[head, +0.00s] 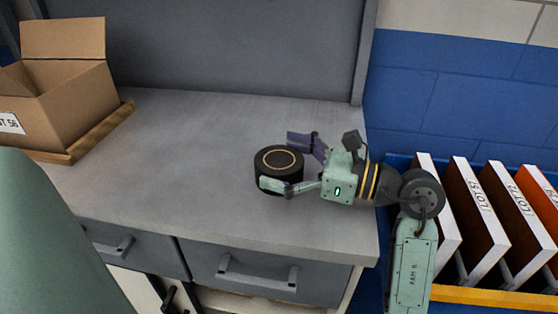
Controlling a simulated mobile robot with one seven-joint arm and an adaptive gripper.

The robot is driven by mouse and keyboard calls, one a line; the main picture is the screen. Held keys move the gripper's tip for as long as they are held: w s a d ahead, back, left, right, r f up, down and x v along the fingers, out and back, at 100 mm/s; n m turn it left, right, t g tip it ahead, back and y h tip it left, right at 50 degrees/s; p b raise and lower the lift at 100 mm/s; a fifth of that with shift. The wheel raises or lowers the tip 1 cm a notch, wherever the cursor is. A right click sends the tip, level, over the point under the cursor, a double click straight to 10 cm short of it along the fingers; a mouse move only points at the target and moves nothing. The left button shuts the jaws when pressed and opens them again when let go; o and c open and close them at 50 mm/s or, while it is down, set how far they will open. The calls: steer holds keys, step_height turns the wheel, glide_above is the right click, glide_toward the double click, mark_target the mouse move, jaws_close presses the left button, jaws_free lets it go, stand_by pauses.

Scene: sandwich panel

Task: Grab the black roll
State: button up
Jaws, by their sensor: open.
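The black roll (279,165) stands upright on the grey worktop, near the middle of the head view. It is a short black cylinder with a thin gold ring on its top face. My gripper (283,163) reaches in from the right with its fingers apart. One pale green finger lies in front of the roll's near side and hides part of it. The other finger, dark purple, is behind the roll at its far right. The roll sits between the fingers. I cannot tell whether either finger touches it.
The grey worktop (180,150) is clear left of the roll. An open cardboard box (70,105) sits on a wooden board (95,137) at the left. Drawers with handles (255,270) are below the front edge. A blue rack of labelled panels (480,210) stands at the right.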

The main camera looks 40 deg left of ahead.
steer(key=shift+s+a, duration=0.1)
steer(key=shift+a, duration=0.25)
steer(key=shift+c, duration=0.2)
steer(key=c, duration=1.2)
